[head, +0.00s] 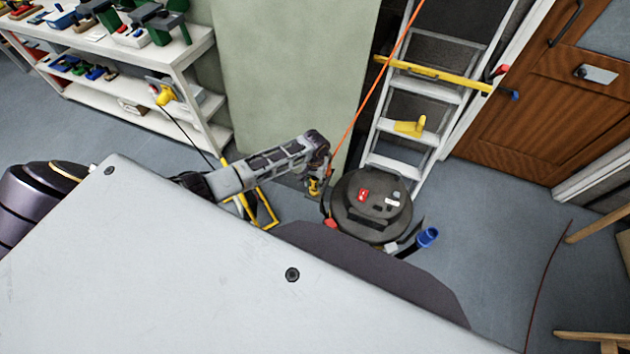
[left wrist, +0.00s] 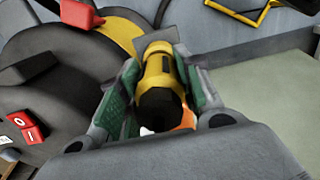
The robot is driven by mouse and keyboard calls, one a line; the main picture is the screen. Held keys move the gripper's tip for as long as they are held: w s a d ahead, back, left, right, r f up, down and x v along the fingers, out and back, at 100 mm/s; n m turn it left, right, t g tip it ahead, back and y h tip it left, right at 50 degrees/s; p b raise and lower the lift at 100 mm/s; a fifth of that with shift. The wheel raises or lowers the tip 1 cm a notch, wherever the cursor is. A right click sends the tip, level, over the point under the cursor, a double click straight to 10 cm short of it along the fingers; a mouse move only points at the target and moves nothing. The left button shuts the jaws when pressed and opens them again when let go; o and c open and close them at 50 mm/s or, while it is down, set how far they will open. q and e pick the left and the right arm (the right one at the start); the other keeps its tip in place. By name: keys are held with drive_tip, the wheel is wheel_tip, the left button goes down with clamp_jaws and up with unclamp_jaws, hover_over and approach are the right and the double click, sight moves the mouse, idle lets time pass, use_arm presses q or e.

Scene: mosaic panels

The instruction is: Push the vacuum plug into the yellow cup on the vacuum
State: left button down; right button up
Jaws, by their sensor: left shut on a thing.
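The vacuum (head: 350,213) is a dark round drum on the floor, with a red switch on top. It fills the left of the left wrist view (left wrist: 60,88). My left gripper (head: 316,183) is at the vacuum's left side, pointing down. It is shut on a yellow and black cylindrical piece, which I take for the plug (left wrist: 158,74); a bit of orange shows beside its black end. A yellow curved part (left wrist: 122,36) shows at the vacuum's edge behind the fingers. Whether it is the cup, and whether the plug touches it, I cannot tell. My right gripper is not in view.
An orange cord (head: 376,75) runs up from beside the gripper. A stepladder (head: 425,93) stands behind the vacuum. A yellow frame (head: 262,208) is left of the gripper. A blue-ended hose (head: 428,237) lies at right. Floor is free before the wooden door (head: 550,100).

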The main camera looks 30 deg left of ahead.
use_arm(q)
drive_tip(key=shift+f, duration=0.35)
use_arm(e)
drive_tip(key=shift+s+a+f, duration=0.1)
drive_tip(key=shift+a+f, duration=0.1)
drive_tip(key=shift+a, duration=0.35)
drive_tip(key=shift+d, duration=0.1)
use_arm(q)
drive_tip(key=shift+f+b, duration=0.35)
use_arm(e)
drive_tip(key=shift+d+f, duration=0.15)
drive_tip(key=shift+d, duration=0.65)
use_arm(q)
drive_tip(key=shift+f, duration=0.15)
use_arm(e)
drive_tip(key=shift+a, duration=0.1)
use_arm(q)
drive_tip(key=shift+f, duration=0.3)
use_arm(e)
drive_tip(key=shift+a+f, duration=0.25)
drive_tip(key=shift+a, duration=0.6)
